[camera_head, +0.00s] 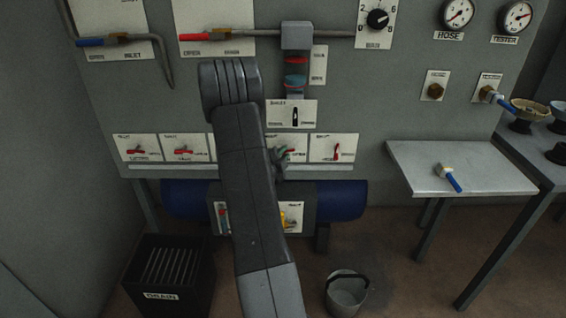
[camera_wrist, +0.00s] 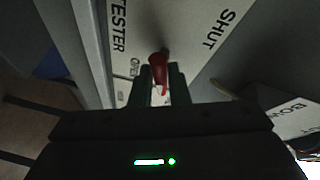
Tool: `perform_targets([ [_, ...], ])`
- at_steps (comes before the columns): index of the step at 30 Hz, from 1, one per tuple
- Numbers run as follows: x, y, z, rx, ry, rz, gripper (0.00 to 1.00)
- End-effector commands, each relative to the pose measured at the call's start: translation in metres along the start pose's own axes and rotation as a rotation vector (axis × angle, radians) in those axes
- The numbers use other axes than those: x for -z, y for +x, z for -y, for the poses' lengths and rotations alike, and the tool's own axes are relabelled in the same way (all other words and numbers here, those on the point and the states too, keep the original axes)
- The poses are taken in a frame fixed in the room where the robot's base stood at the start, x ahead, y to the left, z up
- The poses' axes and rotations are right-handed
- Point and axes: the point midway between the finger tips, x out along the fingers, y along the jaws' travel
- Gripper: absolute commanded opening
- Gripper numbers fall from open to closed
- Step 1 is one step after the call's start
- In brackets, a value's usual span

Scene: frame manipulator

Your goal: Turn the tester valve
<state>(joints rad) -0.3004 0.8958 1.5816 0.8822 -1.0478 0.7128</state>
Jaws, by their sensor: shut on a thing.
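The tester valve shows in the wrist view as a red handle (camera_wrist: 157,66) on a white plate (camera_wrist: 195,50) lettered TESTER, SHUT and OPEN. My gripper (camera_wrist: 161,80) has its two dark fingers on either side of this handle and is shut on it. In the head view, my gripper (camera_head: 280,160) is at the row of small white valve plates, at the plate with a red lever (camera_head: 287,151). My arm and gripper cover part of that plate. The exact angle of the handle is hard to tell.
Neighbouring plates carry red levers, one to the right (camera_head: 337,152) and others to the left (camera_head: 183,151). A ledge (camera_head: 345,167) and a blue cylinder (camera_head: 345,200) lie below. A metal side table (camera_head: 500,182) holds a blue-handled fitting (camera_head: 449,177).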

Motion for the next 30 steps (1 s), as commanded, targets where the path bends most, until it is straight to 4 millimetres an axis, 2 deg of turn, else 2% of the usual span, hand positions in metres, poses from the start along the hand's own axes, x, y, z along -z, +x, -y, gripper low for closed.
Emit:
perform_targets([
  [1,-0.0035,0.0000,-0.0084,0.017,-0.040,-0.008,0.00],
  [30,-0.0023,0.0011,-0.0135,0.356,-0.868,-0.186,0.00],
])
